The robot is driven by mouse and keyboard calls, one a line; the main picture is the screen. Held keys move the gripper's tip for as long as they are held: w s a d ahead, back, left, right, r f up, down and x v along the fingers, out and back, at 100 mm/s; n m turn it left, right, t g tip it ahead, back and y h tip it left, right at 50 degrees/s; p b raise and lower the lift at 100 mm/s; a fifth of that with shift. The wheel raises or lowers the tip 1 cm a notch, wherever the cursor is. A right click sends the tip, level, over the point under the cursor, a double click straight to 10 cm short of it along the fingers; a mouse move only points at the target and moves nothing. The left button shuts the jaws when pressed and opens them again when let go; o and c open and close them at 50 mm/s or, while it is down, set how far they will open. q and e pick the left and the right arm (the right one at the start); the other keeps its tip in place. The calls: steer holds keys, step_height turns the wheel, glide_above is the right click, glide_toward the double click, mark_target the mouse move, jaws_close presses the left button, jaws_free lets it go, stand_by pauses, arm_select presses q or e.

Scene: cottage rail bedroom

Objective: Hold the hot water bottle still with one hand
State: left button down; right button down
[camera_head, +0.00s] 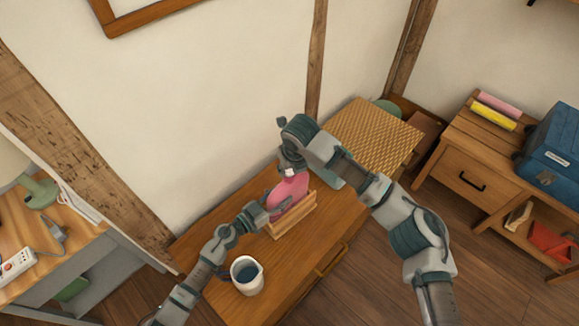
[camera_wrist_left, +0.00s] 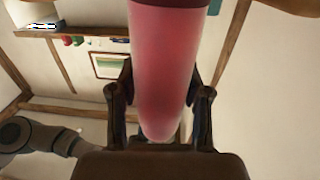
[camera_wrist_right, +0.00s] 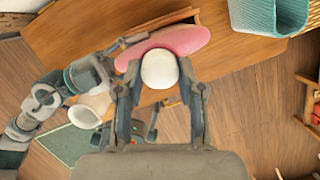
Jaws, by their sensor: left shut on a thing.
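The pink hot water bottle (camera_head: 292,187) stands upright in a low wooden holder (camera_head: 294,222) on the wooden bench. My left gripper (camera_head: 273,209) is shut on the bottle from the left; the left wrist view shows the pink body (camera_wrist_left: 168,65) between its fingers. My right gripper (camera_head: 290,166) is above the bottle's top. In the right wrist view a round white stopper (camera_wrist_right: 160,69) lies between the right fingers, over the pink bottle (camera_wrist_right: 187,39). Whether the fingers press on the stopper, and whether it sits in the neck, I cannot tell.
A white mug (camera_head: 246,276) with dark blue contents stands on the bench (camera_head: 205,246) close to my left forearm. A woven box top (camera_head: 372,133) is at the bench's far end. A side table (camera_head: 465,170) with a blue case (camera_head: 552,150) is at the right.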

steer(key=m, duration=0.3)
steer(key=shift+a+f+h, duration=0.1)
steer(key=shift+a+h, duration=0.05)
steer(key=shift+h, duration=0.25)
steer(key=shift+m, duration=0.6)
steer(key=c, duration=0.7)
jaws_free()
steer(key=shift+r, duration=2.35)
steer(key=o, duration=0.5)
